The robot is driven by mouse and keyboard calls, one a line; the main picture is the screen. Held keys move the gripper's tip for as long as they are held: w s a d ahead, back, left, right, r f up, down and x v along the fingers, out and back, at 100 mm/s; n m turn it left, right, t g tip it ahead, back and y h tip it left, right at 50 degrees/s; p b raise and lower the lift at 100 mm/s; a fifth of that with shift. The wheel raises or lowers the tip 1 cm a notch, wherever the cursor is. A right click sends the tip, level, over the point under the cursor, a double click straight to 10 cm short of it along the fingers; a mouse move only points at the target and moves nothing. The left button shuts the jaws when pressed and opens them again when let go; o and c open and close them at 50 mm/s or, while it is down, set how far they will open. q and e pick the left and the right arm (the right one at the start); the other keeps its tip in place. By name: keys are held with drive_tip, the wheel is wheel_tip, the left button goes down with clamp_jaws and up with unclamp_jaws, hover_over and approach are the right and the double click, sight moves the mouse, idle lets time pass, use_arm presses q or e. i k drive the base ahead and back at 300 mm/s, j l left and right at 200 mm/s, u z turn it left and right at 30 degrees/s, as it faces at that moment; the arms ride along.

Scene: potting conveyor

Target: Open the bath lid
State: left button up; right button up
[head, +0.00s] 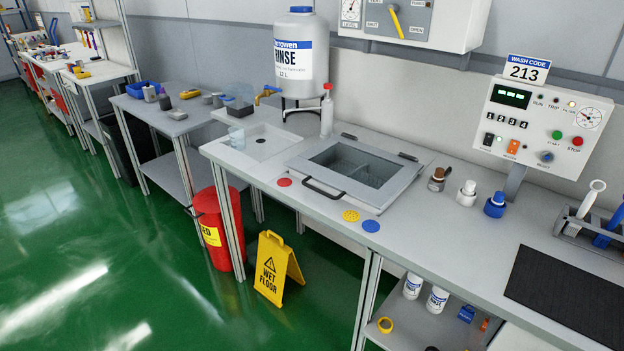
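The bath is set into the grey bench in the middle of the head view. Its lid (398,190) is a light grey frame around a see-through window (354,163) and looks closed, lying flat over the bath. A dark handle (323,188) sits at the lid's front left edge, and dark hinge-like pieces (408,157) show along its back edge. Dividers or compartments show dimly through the window. Neither of my grippers is in view.
Red (284,182), yellow (351,215) and blue (371,226) discs lie by the lid's front. Small bottles (467,193) and a control panel (543,121) are right. A wet floor sign (277,268) stands below.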

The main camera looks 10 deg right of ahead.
sight(378, 199)
drive_tip(key=i+u, duration=0.25)
drive_tip(key=i, duration=0.3)
drive_tip(key=i+u, duration=0.3)
drive_tip(key=i, duration=0.25)
